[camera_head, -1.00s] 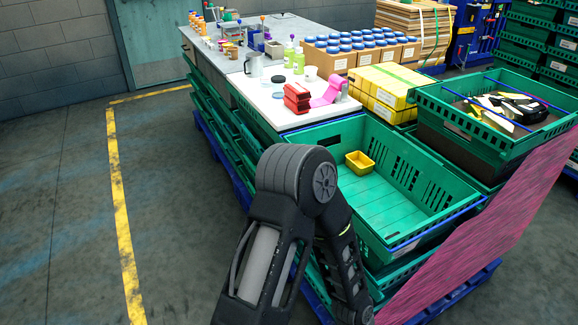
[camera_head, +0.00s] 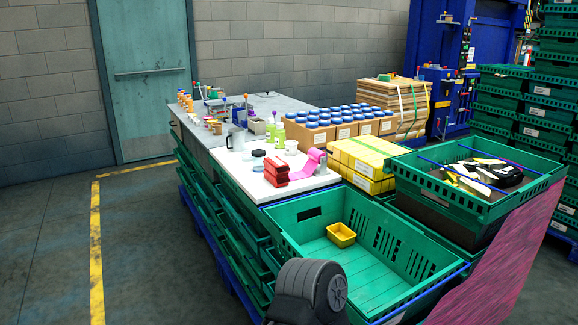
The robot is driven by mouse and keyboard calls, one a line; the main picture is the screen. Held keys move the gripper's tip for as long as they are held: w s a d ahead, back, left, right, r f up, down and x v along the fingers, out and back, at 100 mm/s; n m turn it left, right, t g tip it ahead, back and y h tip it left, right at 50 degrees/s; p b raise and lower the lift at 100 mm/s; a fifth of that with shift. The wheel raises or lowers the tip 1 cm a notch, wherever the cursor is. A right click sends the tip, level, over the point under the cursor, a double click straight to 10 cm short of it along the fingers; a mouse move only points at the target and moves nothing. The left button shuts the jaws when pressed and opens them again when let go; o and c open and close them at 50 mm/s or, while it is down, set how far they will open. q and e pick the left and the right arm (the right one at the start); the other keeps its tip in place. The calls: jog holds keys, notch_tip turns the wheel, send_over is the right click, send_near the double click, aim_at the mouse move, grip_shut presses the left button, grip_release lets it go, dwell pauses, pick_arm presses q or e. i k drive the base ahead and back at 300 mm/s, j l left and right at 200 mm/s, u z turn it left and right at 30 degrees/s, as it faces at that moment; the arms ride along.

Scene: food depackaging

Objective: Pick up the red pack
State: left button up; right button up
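A red pack (camera_head: 275,171) stands on the white board (camera_head: 305,186) near its front edge. It looks like a small red block with ridges, beside a pink strip. One of my arms shows at the bottom as a dark, rounded joint. Neither gripper is in view, and nothing touches the red pack.
A pink roll (camera_head: 308,163) lies right of the pack. A metal jug (camera_head: 236,139), green bottles (camera_head: 279,136) and a white cup (camera_head: 291,147) stand behind. In front is a green crate (camera_head: 285,221) with a yellow tub (camera_head: 341,235). Yellow packages (camera_head: 362,160) sit at right. Open floor lies left.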

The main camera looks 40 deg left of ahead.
aim_at(277, 166)
jog(key=i+l, duration=0.45)
jog(key=u, duration=1.7)
jog(key=i+l, duration=0.05)
